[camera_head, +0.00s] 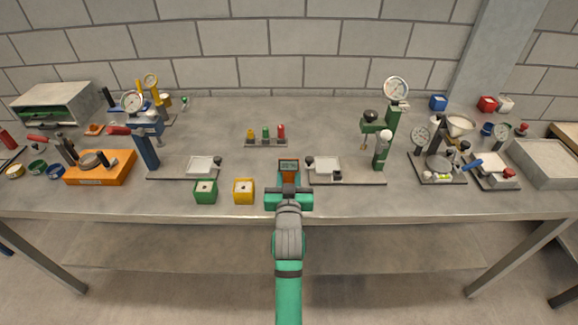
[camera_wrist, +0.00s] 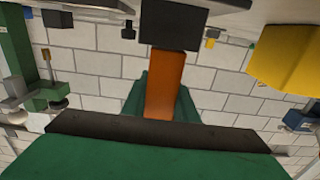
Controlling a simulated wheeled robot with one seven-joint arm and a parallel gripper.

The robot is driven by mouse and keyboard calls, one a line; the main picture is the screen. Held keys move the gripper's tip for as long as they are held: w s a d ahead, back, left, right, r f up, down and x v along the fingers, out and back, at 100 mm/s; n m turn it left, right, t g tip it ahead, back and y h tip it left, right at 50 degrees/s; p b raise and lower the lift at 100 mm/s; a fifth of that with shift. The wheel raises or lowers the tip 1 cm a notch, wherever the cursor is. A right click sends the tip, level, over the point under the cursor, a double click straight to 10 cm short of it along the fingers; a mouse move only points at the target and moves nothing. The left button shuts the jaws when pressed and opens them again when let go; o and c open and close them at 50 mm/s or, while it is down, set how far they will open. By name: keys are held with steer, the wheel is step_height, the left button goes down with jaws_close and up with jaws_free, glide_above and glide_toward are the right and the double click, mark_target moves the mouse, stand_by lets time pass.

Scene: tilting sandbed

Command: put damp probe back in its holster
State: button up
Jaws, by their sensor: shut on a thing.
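The damp probe, which I take to be the orange tool with a small screen (camera_head: 289,165), is at the front middle of the bench, directly beyond my gripper (camera_head: 289,188). My gripper is shut on it. In the wrist view its orange body (camera_wrist: 165,85) runs between the green fingers up to a dark block (camera_wrist: 174,24). The probe's tip is hidden. I cannot tell whether the probe touches the bench. I cannot pick out its holster for sure in either view.
A yellow block (camera_head: 244,191) and a green block (camera_head: 205,191) stand just left of my gripper. A green gauge stand (camera_head: 388,135) with a plate is to the right. A rack with small coloured pieces (camera_head: 266,142) is behind. Bare bench lies at the front right.

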steer(key=shift+f, duration=0.1)
steer(key=o, duration=1)
steer(key=shift+c, duration=0.2)
steer(key=shift+s, duration=0.1)
steer(key=s, duration=1)
steer(key=shift+s, duration=0.35)
